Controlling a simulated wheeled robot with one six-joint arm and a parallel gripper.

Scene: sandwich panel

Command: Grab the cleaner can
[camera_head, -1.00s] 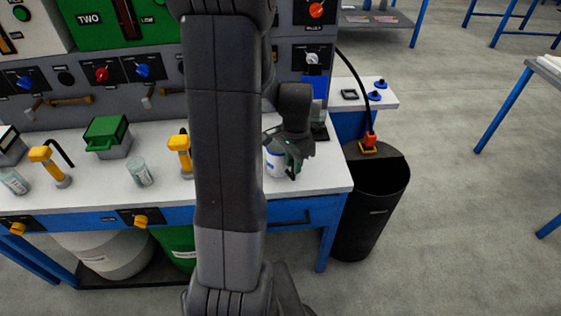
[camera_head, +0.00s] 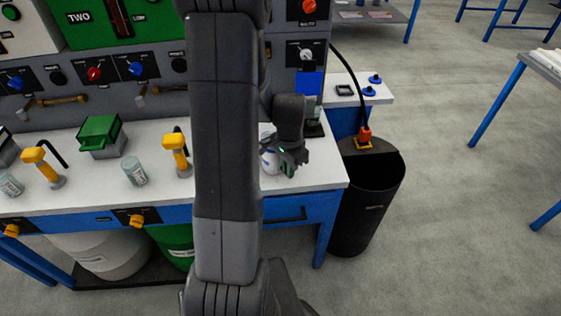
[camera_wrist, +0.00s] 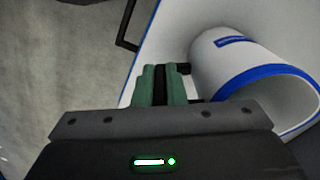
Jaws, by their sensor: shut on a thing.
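The cleaner can (camera_head: 269,162) is white with blue marks. It is at the right end of the white bench top, partly hidden by my arm and gripper. In the wrist view the can (camera_wrist: 235,58) shows large on the right, with a blue band round its near end. My gripper (camera_head: 290,158) is at its right side. In the wrist view the green fingers of my gripper (camera_wrist: 163,85) are close together beside the can's wall, around a dark piece that looks like its handle. I cannot tell whether the can touches the bench.
A black bin (camera_head: 365,205) stands right of the bench. A green box (camera_head: 100,135), a pale jar (camera_head: 134,171) and yellow taps (camera_head: 175,150) are on the bench (camera_head: 225,205) to the left. The control panel rises behind. Open floor lies to the right.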

